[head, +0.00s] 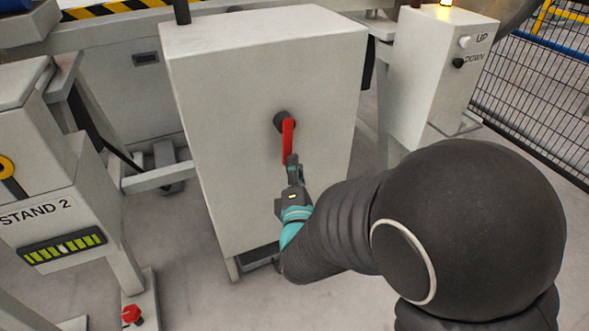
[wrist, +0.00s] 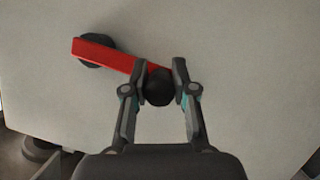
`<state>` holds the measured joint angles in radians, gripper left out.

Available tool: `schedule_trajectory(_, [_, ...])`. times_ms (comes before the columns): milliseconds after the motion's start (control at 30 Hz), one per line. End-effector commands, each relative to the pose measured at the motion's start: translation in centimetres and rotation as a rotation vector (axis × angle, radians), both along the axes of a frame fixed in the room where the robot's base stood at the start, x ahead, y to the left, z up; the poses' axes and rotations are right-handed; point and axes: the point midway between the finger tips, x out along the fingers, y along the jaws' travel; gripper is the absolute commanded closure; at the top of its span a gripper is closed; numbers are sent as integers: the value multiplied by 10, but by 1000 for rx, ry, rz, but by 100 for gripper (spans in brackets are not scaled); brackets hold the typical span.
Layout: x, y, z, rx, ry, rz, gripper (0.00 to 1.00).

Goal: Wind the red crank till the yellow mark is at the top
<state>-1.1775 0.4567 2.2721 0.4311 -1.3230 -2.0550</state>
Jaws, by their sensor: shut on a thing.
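The red crank (head: 288,142) is on the front of a pale grey cabinet (head: 225,150). In the head view its arm hangs nearly straight down from a dark hub (head: 281,120). In the wrist view the red arm (wrist: 108,54) runs from the hub at upper left to a dark round knob (wrist: 159,90). My gripper (head: 292,162) is at the crank's lower end. In the wrist view my gripper (wrist: 160,80) has its fingers on both sides of the knob, shut on it. I see no yellow mark on the crank.
At left, a unit labelled STAND 2 (head: 38,213) has a yellow-green segmented bar (head: 62,246) and a partly cut-off yellow ring (head: 6,167). A red button (head: 131,314) is low at left. At right stands an UP/DOWN post (head: 435,75), with a mesh fence (head: 540,90) behind.

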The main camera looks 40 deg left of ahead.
Motion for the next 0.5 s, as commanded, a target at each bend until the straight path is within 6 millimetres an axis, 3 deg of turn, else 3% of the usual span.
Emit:
schedule_trajectory(33, [0,-2,-9,-17,12,-1,100])
schedule_trajectory(333, [-2,0,-9,-17,12,4,100])
schedule_trajectory(367, [-2,0,-9,-17,12,4,71])
schedule_trajectory(433, [-3,0,-9,-18,11,5,54])
schedule_trajectory(500, [-2,0,-8,-15,9,4,48])
